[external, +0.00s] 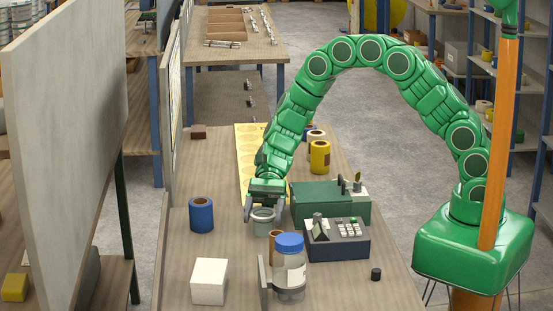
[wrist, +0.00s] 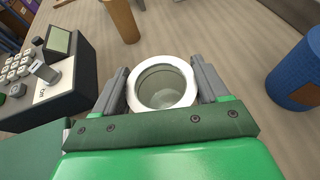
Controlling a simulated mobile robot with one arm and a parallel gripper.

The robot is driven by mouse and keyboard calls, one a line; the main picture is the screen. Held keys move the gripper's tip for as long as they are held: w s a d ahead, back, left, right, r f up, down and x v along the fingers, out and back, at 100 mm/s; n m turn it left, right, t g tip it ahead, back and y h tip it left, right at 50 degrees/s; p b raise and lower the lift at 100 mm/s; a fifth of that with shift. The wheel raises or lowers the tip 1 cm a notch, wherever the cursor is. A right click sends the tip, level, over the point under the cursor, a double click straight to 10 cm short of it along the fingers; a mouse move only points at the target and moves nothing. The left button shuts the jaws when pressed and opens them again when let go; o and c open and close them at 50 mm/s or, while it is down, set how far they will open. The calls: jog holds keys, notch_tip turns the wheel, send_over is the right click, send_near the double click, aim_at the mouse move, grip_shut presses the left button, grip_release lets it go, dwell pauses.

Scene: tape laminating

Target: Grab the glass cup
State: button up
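The glass cup (external: 263,221) is a small, clear, greyish cup standing upright on the wooden table, below the end of my green arm. In the wrist view I look down into the cup (wrist: 162,88) and see its pale round rim. My gripper (external: 264,210) points down with one grey finger on each side of the cup. The gripper (wrist: 161,80) also shows in the wrist view, its fingers spread and very close to the rim. Whether they touch the glass is hard to tell. The cup's lower part is hidden in the wrist view.
A card terminal (external: 337,240) and a green box (external: 325,200) stand right of the cup. A blue roll (external: 201,215) is to the left. A brown roll (external: 274,246), a blue-lidded jar (external: 289,270) and a white block (external: 209,281) are in front. Yellow rolls (external: 319,157) are behind.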

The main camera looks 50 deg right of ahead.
jog(key=c, duration=0.4)
jog(key=shift+r, duration=0.6)
notch_tip(320, 180, up, 2)
jog(key=shift+r, duration=0.1)
jog(key=s+d+r, duration=0.6)
jog(key=s, duration=0.1)
jog(key=s+d+r, duration=0.3)
jog(key=shift+s+d+r, duration=0.15)
jog(key=shift+s+r, duration=0.1)
jog(key=shift+r, duration=0.05)
